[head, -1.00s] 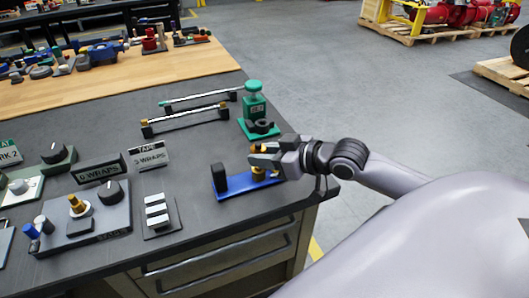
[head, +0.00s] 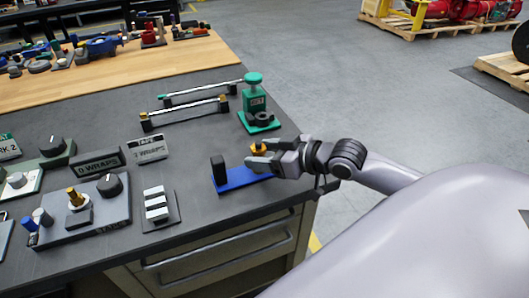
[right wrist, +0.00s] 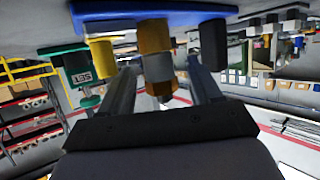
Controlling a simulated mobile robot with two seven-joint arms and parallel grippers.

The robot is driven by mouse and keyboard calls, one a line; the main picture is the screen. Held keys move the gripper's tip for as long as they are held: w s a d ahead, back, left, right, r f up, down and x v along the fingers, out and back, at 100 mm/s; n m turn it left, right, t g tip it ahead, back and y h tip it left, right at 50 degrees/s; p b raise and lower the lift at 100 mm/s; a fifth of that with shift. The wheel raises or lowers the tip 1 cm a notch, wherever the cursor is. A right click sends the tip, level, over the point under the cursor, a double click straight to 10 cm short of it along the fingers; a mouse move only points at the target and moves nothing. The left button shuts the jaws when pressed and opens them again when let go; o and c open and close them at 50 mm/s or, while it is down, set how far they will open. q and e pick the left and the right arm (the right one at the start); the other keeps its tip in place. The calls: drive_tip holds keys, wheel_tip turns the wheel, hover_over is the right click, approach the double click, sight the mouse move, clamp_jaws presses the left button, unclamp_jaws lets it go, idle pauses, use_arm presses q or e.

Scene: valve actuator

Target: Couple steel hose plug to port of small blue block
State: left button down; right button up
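The small blue block (head: 238,179) lies near the bench's right edge with a black post (head: 217,171) at its left end. In the right wrist view, the blue block (right wrist: 150,17) is at the top, and the brass fitting (right wrist: 155,38) carries a grey steel band (right wrist: 159,67). My right gripper (head: 258,155) is around this fitting. Its fingers (right wrist: 163,90) stand on both sides with visible gaps. I cannot tell whether the steel band is the hose plug. My left gripper is out of view.
A green SET stand (head: 257,110) is behind the block. Two pale rods on black supports (head: 190,110) lie farther left. A grey panel with a knob (head: 85,212) and a small plate with white bars (head: 158,206) are at left. Bare bench separates them.

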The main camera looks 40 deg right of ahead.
drive_tip(key=shift+s+d+r, duration=0.1)
drive_tip(key=shift+s+d, duration=0.1)
drive_tip(key=shift+s, duration=0.25)
drive_tip(key=shift+v, duration=3.05)
drive_tip(key=shift+r, duration=0.15)
